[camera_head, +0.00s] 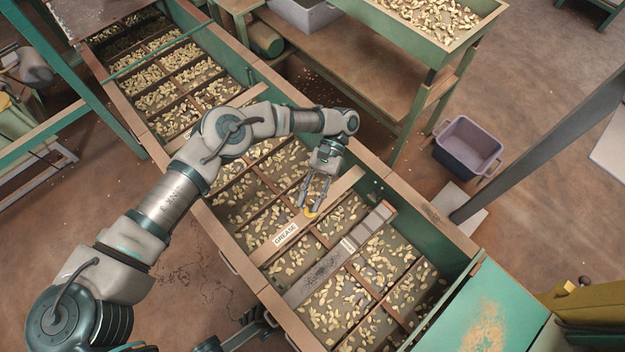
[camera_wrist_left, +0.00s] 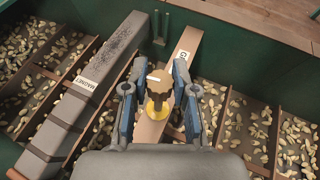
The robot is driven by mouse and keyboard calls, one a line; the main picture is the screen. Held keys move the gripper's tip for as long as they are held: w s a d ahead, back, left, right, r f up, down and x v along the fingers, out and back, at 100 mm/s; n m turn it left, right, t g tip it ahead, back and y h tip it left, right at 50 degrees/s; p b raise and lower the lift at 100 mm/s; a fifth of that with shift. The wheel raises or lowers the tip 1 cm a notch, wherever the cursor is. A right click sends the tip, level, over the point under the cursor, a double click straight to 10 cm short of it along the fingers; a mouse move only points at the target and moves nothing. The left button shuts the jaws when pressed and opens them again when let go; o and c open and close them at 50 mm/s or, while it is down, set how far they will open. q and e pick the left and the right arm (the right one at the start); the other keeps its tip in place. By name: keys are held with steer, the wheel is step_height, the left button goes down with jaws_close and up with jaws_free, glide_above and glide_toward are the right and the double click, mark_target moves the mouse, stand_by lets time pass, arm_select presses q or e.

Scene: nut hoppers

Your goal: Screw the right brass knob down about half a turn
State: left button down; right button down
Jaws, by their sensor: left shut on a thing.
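The brass knob (camera_wrist_left: 160,88), lobed and on a yellow round base, stands on a wooden crossbar with a partly seen label in the left wrist view. My left gripper (camera_wrist_left: 159,100) has a finger on each side of the knob and is shut on it. In the head view, my left gripper (camera_head: 310,200) points down at the crossbar labelled GREASE (camera_head: 285,233). The fingers mostly hide the knob there; a yellow bit (camera_head: 310,213) shows at their tips. I cannot make out a second knob. My right gripper is not in view.
A grey bar labelled MAGNET (camera_wrist_left: 88,85) crosses the hopper beside the crossbar. Nuts lie in divided compartments below. The green hopper wall (camera_wrist_left: 235,60) rises at the far side. A purple bin (camera_head: 467,148) stands on the floor, and a slanted grey post (camera_head: 540,140) is at the right.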

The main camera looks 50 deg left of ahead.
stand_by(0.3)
arm_select(q)
steer(key=c, duration=0.9)
jaws_free()
